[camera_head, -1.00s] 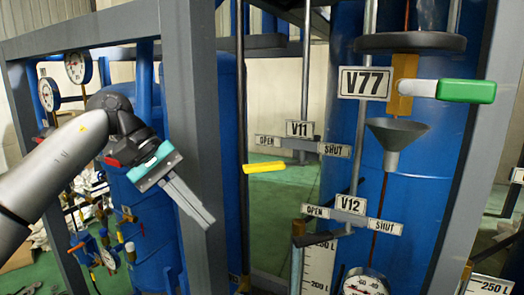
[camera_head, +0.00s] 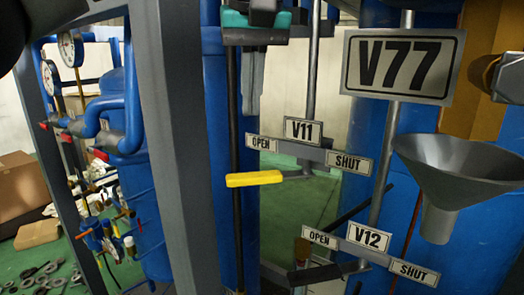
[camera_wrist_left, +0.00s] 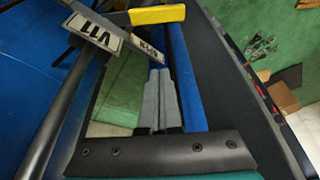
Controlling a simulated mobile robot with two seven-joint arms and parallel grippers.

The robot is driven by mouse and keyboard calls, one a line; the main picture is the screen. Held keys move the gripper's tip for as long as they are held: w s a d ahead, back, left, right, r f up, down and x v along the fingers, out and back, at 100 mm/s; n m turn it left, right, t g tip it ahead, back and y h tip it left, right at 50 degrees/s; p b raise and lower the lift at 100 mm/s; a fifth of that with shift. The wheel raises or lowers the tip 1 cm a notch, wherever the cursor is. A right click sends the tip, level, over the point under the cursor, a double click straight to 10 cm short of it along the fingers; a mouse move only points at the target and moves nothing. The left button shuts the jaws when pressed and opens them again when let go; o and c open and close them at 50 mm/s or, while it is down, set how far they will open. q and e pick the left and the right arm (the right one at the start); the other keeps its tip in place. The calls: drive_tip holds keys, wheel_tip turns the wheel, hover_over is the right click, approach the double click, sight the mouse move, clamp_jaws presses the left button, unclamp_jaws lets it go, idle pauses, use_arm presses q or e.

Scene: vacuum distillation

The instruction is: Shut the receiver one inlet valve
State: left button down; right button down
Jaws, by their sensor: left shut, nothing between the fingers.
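The V11 plate (camera_head: 303,129) sits on a vertical rod, with an OPEN label (camera_head: 263,144) on its left arm and a SHUT label (camera_head: 348,163) on its right. The yellow-gripped lever (camera_head: 254,179) points left, under the OPEN end. My left gripper (camera_head: 251,112) is shut and empty, fingers pointing down, above the OPEN label. In the left wrist view its fingertips (camera_wrist_left: 156,72) are apart from the yellow grip (camera_wrist_left: 157,15); the V11 plate (camera_wrist_left: 92,32) also shows there. My right gripper is not in view. No label names receiver one.
The V12 plate (camera_head: 368,238) with its dark-handled lever (camera_head: 317,273) is lower right. A grey funnel (camera_head: 462,170) and the V77 sign (camera_head: 403,66) stand at right. A grey frame post (camera_head: 165,140) rises left of my gripper. Blue vessels stand behind.

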use_arm(q)
wheel_tip(320, 180, down, 9)
drive_tip(key=s, duration=0.1)
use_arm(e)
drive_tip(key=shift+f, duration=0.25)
use_arm(q)
drive_tip(key=shift+d, duration=0.1)
idle(0.4)
